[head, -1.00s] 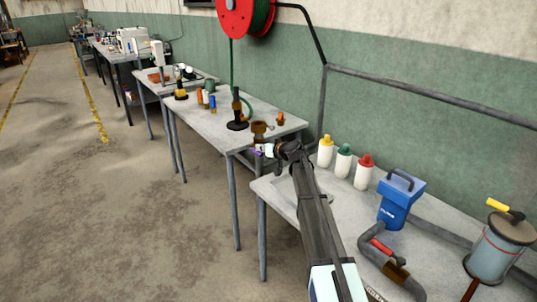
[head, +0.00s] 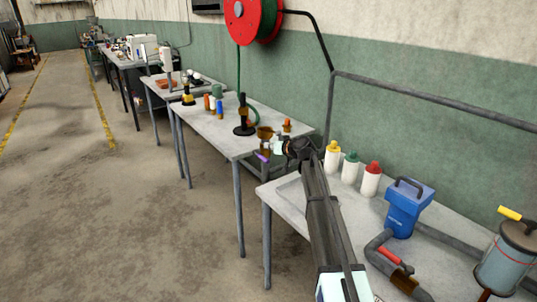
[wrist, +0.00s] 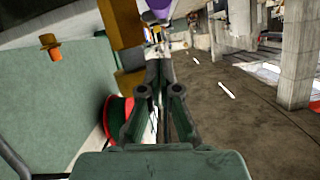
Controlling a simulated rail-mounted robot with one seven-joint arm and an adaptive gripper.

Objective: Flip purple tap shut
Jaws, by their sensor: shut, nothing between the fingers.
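The purple tap handle (head: 262,157) shows as a small slanted strip below a brown tap body (head: 265,146) at the right end of the middle table. My gripper (head: 282,147) is just to the right of it, with the fingers partly lost among small shapes. In the wrist view the shut, empty fingers (wrist: 158,66) point up the picture. Purple (wrist: 157,8) shows at the top edge just beyond the fingertips, with a brown-orange part (wrist: 120,28) to their left. I cannot tell whether the fingers touch the handle.
Green, yellow and red-capped bottles (head: 349,170) and a blue handled device (head: 408,208) stand on the nearer table. A black stand (head: 243,118) and several small coloured items are on the middle table. A red hose reel (head: 252,20) hangs on the wall. The floor at left is clear.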

